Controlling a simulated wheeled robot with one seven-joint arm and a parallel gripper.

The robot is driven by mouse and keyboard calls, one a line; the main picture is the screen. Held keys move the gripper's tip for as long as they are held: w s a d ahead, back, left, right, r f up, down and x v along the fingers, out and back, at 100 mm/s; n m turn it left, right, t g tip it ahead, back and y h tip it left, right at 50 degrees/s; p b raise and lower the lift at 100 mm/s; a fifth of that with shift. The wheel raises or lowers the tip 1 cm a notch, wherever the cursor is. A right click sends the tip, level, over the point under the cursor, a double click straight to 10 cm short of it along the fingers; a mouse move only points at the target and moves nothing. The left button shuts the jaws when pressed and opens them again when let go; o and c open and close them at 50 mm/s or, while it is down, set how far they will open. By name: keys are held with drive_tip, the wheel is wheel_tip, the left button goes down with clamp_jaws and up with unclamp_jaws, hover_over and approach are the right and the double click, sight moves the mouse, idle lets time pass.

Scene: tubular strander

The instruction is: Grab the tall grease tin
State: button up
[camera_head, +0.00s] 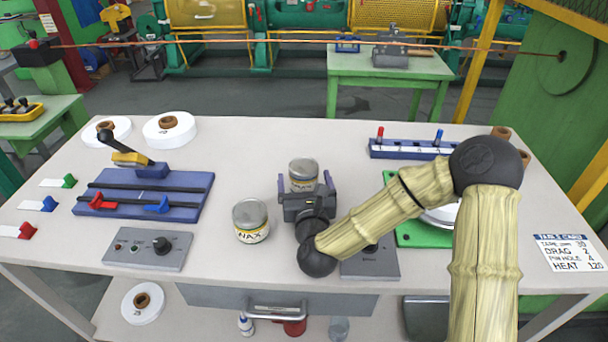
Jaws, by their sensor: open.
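A grey-lidded tin with a cream and yellow label (303,170) stands on the white table, just beyond my gripper. Its lower part is hidden by the gripper, and I cannot read its label. My gripper (305,182) is open, with one blue finger on each side of this tin. I cannot tell whether the fingers touch it. A second, wider-looking tin marked WAX (251,221) stands upright to the left of my gripper and nearer the front edge.
A blue lever fixture (148,194) and a grey control box (148,249) stand on the left. White spools (170,130) lie at the back left. A blue rail with pegs (410,149) and a green-based device (415,237) are on the right. The table's back middle is clear.

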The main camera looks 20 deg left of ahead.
sight(303, 166)
drive_tip(key=shift+w, duration=0.15)
drive_tip(key=x, duration=0.5)
drive_tip(key=shift+r, duration=0.1)
idle(0.5)
drive_tip(key=c, duration=1.3)
